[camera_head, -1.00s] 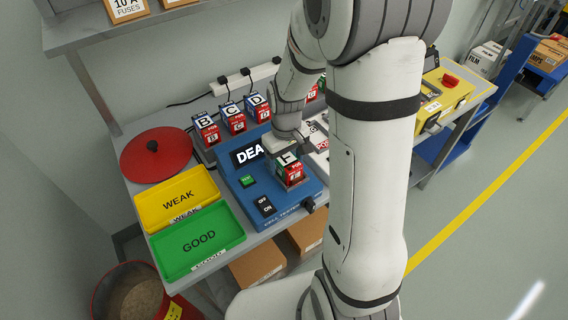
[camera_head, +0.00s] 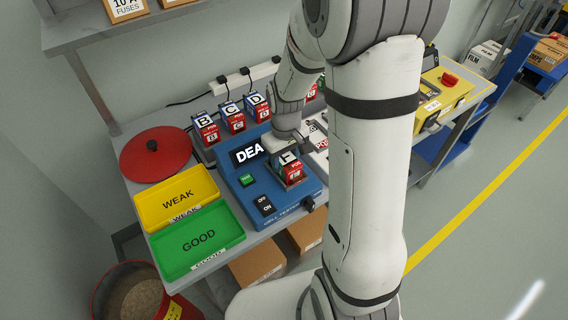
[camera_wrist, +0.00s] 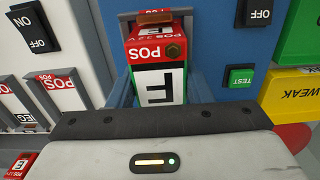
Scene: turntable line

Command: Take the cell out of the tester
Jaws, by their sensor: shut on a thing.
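The tester (camera_head: 247,207) is a blue box on the bench, with a display that reads "DEA", the rest hidden by my arm. Cell F (camera_head: 291,171), with a red POS end and a white F label, is at the tester's right part. My gripper (camera_head: 284,148) is shut on cell F from behind. In the wrist view, cell F (camera_wrist: 161,80) stands in front of my gripper's body, which hides the fingers. A grey slot and a copper contact show beyond its POS end. The head view shows a dark gap under the cell's front end.
A yellow WEAK tray (camera_head: 150,211) and a green GOOD tray (camera_head: 172,263) lie left of the tester. A red round lid (camera_head: 157,166) lies behind them. Cells B, C and D (camera_head: 257,106) stand in a row at the back. A red bin (camera_head: 109,292) is on the floor.

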